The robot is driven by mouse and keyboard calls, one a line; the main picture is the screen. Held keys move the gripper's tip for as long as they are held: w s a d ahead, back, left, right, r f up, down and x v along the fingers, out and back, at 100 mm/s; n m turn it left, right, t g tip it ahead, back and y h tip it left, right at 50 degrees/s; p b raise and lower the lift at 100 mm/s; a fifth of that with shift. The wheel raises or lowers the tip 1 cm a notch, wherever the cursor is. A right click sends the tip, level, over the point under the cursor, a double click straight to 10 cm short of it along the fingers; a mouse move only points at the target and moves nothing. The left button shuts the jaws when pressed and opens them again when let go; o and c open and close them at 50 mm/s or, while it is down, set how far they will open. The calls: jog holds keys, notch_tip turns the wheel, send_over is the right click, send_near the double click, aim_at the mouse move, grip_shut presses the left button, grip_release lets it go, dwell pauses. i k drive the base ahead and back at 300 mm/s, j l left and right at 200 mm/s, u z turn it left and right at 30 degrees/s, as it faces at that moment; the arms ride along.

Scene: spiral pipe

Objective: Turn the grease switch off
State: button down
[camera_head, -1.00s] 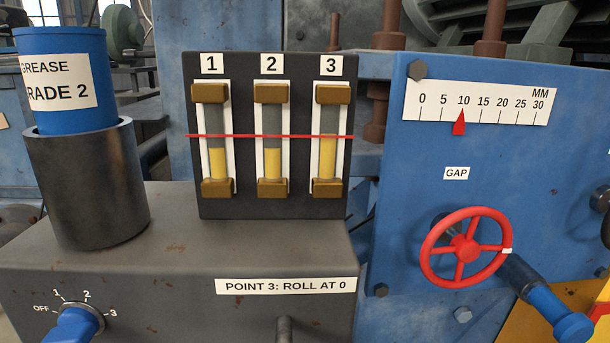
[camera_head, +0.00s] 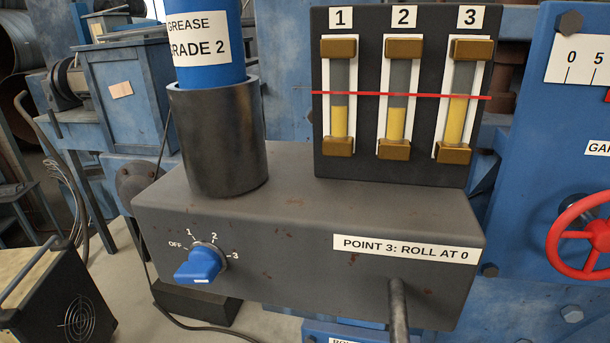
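The grease switch (camera_head: 199,264) is a blue knob on the front of a dark grey box (camera_head: 300,225). The marks OFF, 1, 2 and 3 run in an arc around its top. The knob juts out towards me, with a small white mark at its lower end. I cannot tell for sure which mark it is set to. Three gauges with yellow grease stand on a black panel (camera_head: 333,170) above the box. Gauges 1 and 2 stand below the red line (camera_head: 365,94), and gauge 3 is about level with it. My gripper is not in view.
A blue grease canister (camera_head: 208,65) stands in a dark holder (camera_head: 222,150) on the box. A grey rod (camera_head: 398,305) sticks out at the box's lower right. A red handwheel (camera_head: 580,237) is at the right edge. A black unit (camera_head: 60,310) stands low at the left.

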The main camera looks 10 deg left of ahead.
aim_at(203, 266)
jog(key=j, duration=0.8)
jog(key=k+j, duration=0.15)
jog(key=j, duration=0.7)
jog(key=i+z, duration=0.05)
